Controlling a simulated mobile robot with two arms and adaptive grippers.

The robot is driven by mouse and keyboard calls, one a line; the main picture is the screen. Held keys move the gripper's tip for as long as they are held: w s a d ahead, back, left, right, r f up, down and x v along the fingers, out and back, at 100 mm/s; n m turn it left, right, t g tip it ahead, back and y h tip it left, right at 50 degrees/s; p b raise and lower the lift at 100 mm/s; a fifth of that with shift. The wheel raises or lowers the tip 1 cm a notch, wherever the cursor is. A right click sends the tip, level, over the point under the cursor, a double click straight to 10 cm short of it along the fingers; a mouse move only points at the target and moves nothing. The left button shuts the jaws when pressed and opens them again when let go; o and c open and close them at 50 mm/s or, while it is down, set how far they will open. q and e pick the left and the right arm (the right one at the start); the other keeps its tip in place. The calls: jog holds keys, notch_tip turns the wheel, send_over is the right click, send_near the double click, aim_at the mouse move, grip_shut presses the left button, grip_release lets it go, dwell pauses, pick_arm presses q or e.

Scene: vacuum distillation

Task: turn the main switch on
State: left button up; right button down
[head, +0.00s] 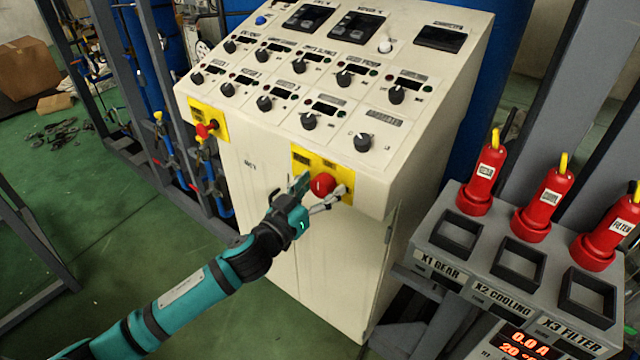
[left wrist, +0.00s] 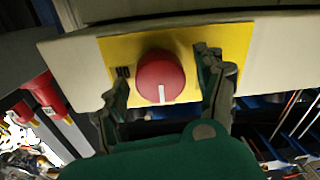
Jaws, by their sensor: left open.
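The main switch is most likely the red round knob (head: 322,184) on a yellow plate (head: 301,156) at the lower front of the cream control cabinet. In the left wrist view the red knob (left wrist: 160,77) carries a white mark pointing down in the picture. My left gripper (head: 318,192) is open, with one finger on each side of the knob. In the left wrist view its fingers (left wrist: 162,90) stand apart from the knob, with gaps on both sides. My right gripper is not in view.
The cream cabinet (head: 270,190) has a sloped panel with several black knobs. Another red knob (head: 204,130) sits on a yellow plate at its left edge. A grey rack (head: 480,262) with red plugs (head: 484,178) stands at the right. Green floor (head: 110,210) is open at left.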

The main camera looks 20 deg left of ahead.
pick_arm(q)
jog(key=shift+w, duration=0.1)
jog(key=c, duration=1.2)
jog(key=shift+o, duration=0.2)
jog(key=shift+m, duration=0.4)
jog(key=m, duration=0.3)
jog(key=shift+m, duration=0.3)
jog(key=m, duration=0.4)
jog(key=shift+m, duration=0.3)
jog(key=m, duration=0.4)
jog(key=shift+f+m+p, duration=0.1)
jog(key=shift+m+p, duration=0.3)
jog(key=m, duration=0.4)
jog(key=shift+h, duration=0.3)
jog(key=shift+f+m, duration=0.1)
jog(key=shift+m, duration=0.4)
